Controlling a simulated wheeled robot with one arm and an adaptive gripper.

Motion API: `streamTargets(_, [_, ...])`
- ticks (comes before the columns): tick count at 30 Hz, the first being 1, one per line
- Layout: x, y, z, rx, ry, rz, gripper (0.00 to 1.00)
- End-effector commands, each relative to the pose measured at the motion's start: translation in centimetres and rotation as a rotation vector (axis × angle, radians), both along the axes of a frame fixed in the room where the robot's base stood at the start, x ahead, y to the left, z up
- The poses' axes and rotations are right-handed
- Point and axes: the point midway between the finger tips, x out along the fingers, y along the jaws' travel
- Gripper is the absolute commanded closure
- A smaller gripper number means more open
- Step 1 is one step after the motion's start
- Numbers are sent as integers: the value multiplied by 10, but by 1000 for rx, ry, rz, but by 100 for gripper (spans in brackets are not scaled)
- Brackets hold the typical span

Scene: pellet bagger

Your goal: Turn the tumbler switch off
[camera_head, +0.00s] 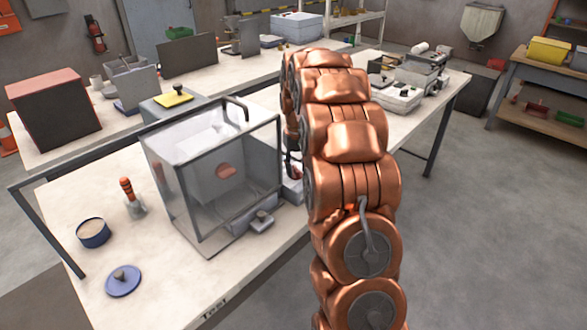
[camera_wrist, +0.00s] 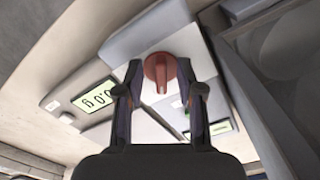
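In the wrist view, a red-brown knob (camera_wrist: 160,70) stands on a light grey housing (camera_wrist: 120,45); it looks like the tumbler switch, but I see no label on it. My gripper (camera_wrist: 158,78) is open, with one finger to each side of the knob and a gap showing on both sides. I cannot tell how deep the fingertips reach along it. In the head view, my copper-coloured arm hides most of the gripper and the knob.
A lit display reading 0.0 g (camera_wrist: 95,96) is left of the fingers; another small display (camera_wrist: 196,130) is partly behind the right finger. In the head view, a clear box (camera_head: 225,170) stands close left of my arm, with a blue bowl (camera_head: 93,233) and blue lid (camera_head: 123,281) further left.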

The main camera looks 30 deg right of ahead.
Motion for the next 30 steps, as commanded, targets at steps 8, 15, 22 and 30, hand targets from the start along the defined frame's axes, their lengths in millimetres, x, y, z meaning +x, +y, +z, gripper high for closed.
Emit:
streamTargets(8, [0, 0, 0, 0, 0, 0, 92])
streamTargets(15, [0, 0, 0, 0, 0, 0, 100])
streamTargets(22, [1, 6, 0, 3, 0, 11, 100])
streamTargets(30, [1, 2, -2, 2, -3, 108, 100])
